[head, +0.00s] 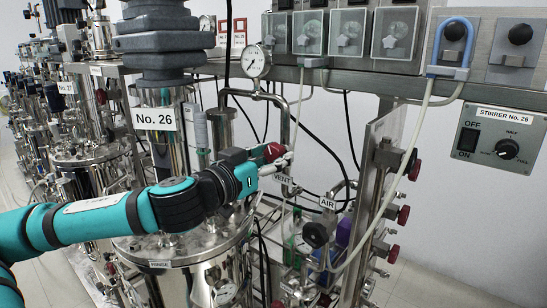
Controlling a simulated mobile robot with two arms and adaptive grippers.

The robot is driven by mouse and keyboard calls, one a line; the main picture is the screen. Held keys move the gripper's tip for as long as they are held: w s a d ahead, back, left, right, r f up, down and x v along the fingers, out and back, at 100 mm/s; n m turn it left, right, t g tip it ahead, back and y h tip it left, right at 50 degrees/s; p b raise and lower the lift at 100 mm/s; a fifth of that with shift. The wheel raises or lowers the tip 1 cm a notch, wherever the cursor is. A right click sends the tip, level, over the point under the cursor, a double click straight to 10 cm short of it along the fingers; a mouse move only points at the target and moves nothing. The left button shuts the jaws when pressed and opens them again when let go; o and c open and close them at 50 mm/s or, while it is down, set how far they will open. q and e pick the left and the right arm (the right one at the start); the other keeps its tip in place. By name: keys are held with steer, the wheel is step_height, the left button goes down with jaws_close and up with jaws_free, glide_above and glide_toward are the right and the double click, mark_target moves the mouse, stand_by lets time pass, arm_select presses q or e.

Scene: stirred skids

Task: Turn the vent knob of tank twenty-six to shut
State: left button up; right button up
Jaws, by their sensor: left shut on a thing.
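Tank twenty-six (178,205) is a steel vessel in the middle left, with a white "No. 26" label (155,119) under a grey-blue stirrer drive. My left arm comes in from the left across the front of the tank. My left gripper (286,160) is shut at the valve pipework, just above the "VENT" tag (283,179). It is closed on the vent knob, which the fingers mostly hide. I cannot tell the knob's turn position. My right gripper is not in view.
An "AIR" tag (328,203) hangs on the pipework to the right, near a dark round knob (315,234). A pressure gauge (255,61) stands above. A stirrer control box (497,137) is at the right. Black hoses hang close around the gripper. More tanks line the left.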

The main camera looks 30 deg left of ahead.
arm_select(q)
steer(key=m, duration=0.3)
steer(key=shift+b, duration=0.35)
steer(key=m, duration=0.2)
steer(key=shift+a+m, duration=0.15)
steer(key=shift+m, duration=0.15)
steer(key=m, duration=0.2)
steer(key=shift+r+m, duration=0.1)
steer(key=shift+m, duration=0.3)
steer(key=m, duration=0.3)
steer(key=shift+a+m, duration=0.1)
steer(key=shift+m, duration=0.2)
steer(key=m, duration=0.1)
steer(key=m+p, duration=0.1)
steer(key=m, duration=0.3)
steer(key=shift+r+p, duration=0.25)
steer(key=shift+p, duration=0.05)
steer(key=m+p, duration=0.1)
steer(key=m, duration=0.4)
steer(key=shift+p, duration=0.3)
steer(key=shift+m, duration=0.5)
